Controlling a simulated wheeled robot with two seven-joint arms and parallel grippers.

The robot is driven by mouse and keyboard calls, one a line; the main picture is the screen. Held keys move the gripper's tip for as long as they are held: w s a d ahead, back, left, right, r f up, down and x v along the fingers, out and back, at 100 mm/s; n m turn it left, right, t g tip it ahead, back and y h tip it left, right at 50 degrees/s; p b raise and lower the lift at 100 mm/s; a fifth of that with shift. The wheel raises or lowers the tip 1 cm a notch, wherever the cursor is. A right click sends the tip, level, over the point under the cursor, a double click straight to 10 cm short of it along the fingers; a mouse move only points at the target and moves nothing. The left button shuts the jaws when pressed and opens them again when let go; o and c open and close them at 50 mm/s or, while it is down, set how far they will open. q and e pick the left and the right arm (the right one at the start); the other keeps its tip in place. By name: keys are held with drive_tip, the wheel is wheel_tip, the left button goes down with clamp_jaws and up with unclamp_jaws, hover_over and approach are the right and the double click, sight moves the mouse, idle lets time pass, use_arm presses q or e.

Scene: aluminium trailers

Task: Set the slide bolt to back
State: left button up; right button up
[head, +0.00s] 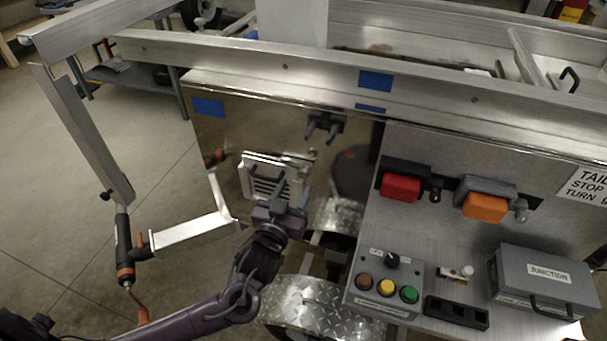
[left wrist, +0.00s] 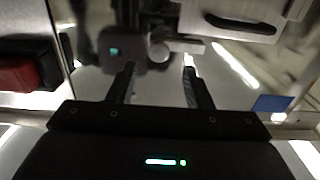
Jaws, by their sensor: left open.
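The slide bolt (head: 298,159) looks like a small silvery fitting at the upper right of a louvred vent on the polished panel. In the left wrist view a rounded silvery part (left wrist: 178,47), probably its knob, lies beyond the fingertips; which end of its travel it sits at I cannot tell. My left gripper (head: 281,193) is in front of the panel, just below the bolt, and its parted fingers (left wrist: 160,77) hold nothing. The fingers appear apart from the bolt. My right gripper is out of view.
The mirror-like panel (head: 225,135) shows dark reflections, probably of me. A red lamp (head: 401,188), an orange lamp (head: 484,207), a button box (head: 386,283) and a junction box (head: 543,281) stand to the right. A metal rail (head: 290,70) runs above. A diamond-plate fender (head: 315,305) is below.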

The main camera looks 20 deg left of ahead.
sight(302, 175)
use_arm(q)
drive_tip(key=w, duration=0.5)
drive_tip(key=shift+w+d+f, duration=0.1)
drive_tip(key=shift+d, duration=0.05)
clamp_jaws()
